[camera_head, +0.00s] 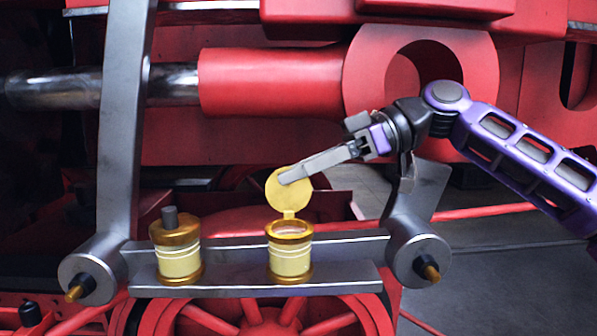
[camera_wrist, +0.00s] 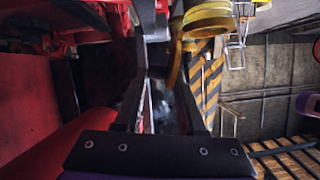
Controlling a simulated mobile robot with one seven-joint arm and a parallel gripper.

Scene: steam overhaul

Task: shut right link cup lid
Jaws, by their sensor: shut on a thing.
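The right link cup (camera_head: 290,262) is a brass pot with pale bands on the grey link bar (camera_head: 240,285). Its round yellow lid (camera_head: 290,200) stands upright on a hinge tab at the rim, so the cup is open. My gripper (camera_head: 287,178) reaches in from the right and is shut on the lid near its upper edge. In the wrist view the lid (camera_wrist: 174,64) shows edge-on by my fingers (camera_wrist: 158,62), with part of the yellow cup (camera_wrist: 208,18) above. The exact grip on the lid is hard to make out there.
The left link cup (camera_head: 179,262) stands on the same bar, closed, with a grey knob on top. A grey lever (camera_head: 125,130) rises at the left and a grey arm (camera_head: 415,205) at the right. A red wheel (camera_head: 262,315) lies below.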

